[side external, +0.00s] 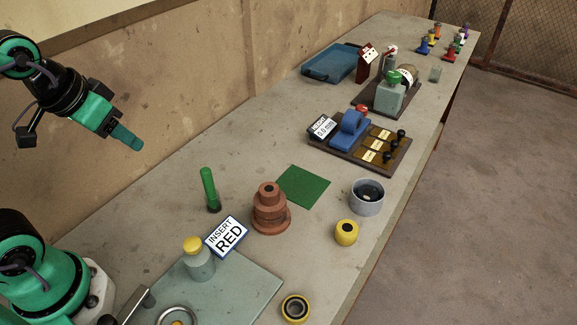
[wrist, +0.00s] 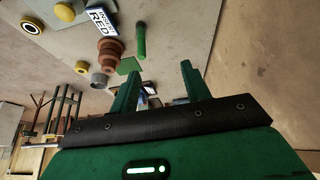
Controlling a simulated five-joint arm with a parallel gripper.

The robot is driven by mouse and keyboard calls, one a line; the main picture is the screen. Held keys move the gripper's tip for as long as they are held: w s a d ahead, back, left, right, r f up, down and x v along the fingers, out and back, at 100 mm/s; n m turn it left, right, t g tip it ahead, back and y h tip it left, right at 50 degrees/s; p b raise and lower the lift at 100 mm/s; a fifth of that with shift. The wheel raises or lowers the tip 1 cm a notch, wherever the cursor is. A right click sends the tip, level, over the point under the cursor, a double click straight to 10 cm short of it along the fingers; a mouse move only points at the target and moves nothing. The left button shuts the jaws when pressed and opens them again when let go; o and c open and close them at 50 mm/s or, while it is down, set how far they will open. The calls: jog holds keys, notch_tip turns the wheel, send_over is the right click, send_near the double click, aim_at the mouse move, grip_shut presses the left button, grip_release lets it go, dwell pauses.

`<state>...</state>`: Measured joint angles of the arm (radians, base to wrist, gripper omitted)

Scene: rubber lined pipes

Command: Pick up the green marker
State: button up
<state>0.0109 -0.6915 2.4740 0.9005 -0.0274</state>
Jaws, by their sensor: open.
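The green marker (side external: 209,186) stands upright on the bench, with a dark lower end, left of a stepped reddish-brown piece (side external: 268,210). In the wrist view the green marker (wrist: 141,40) shows beyond my fingers, beside the same brown piece (wrist: 109,50). My gripper (side external: 128,142) is up in the air at the upper left, apart from the marker and higher than it. In the wrist view my gripper (wrist: 160,85) has its two green fingers spread, with nothing held between them.
A flat green square (side external: 303,186), a grey cup (side external: 367,197) and a yellow piece (side external: 346,232) lie to the right. The wall (side external: 150,110) runs behind the bench.

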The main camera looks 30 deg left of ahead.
jog(key=n+g, duration=0.1)
jog(key=g, duration=0.2)
send_near(204, 169)
jog(key=s+a, duration=0.3)
jog(key=w+d+f, duration=0.1)
jog(key=w+f+n+g, duration=0.1)
jog(key=w+f, duration=0.1)
jog(key=w+d+f+g, duration=0.1)
jog(key=f, duration=0.1)
jog(key=shift+w+d, duration=0.25)
jog(key=shift+d, duration=0.1)
jog(key=shift+w+d+f+n, duration=0.2)
jog(key=shift+f+n, duration=0.1)
jog(key=shift+f, duration=0.2)
jog(key=shift+f, duration=0.15)
jog(key=shift+f, duration=1.2)
jog(key=shift+f, duration=0.1)
